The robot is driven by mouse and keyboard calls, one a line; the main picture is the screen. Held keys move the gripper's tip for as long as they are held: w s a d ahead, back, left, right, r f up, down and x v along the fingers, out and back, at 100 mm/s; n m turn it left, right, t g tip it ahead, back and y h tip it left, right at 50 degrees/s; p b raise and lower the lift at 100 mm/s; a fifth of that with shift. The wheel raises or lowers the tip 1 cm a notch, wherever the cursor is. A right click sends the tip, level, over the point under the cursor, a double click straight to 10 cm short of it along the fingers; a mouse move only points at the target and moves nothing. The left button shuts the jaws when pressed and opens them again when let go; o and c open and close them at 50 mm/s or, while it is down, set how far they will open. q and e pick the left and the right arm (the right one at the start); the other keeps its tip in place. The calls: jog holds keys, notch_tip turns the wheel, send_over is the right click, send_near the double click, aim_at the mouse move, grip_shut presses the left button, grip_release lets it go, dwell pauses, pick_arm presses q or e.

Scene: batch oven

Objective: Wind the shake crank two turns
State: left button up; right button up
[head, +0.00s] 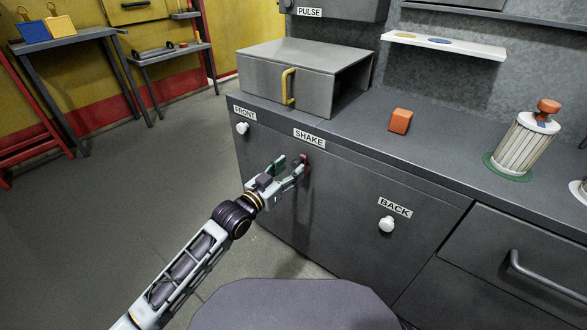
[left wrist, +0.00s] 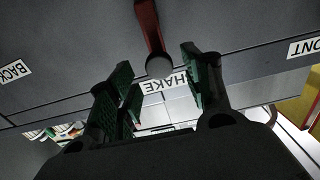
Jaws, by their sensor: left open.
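The shake crank is a dark red arm (left wrist: 149,28) on a round grey hub, seen in the left wrist view near the SHAKE label (left wrist: 164,84). In the head view the crank (head: 305,159) shows as a small red part just under the SHAKE label (head: 309,138), mostly hidden by my gripper. My left gripper (head: 290,167) is at the crank, with its green-padded fingers apart. In the left wrist view the open fingers (left wrist: 160,85) lie to either side of the label, with the crank beyond them. I cannot tell whether they touch it. My right gripper is not in view.
White knobs sit under the FRONT label (head: 242,128) and the BACK label (head: 387,224). On the counter stand a grey box oven with a yellow handle (head: 289,86), an orange block (head: 401,121) and a ribbed canister (head: 524,146). The floor at left is clear.

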pick_arm(q)
jog(key=shift+w+d, duration=0.4)
jog(key=shift+w, duration=0.2)
jog(key=shift+w+d+b, duration=0.35)
jog(key=shift+w, duration=0.1)
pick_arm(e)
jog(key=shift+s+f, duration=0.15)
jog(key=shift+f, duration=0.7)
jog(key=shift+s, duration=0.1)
pick_arm(q)
jog(key=c, duration=1)
grip_shut()
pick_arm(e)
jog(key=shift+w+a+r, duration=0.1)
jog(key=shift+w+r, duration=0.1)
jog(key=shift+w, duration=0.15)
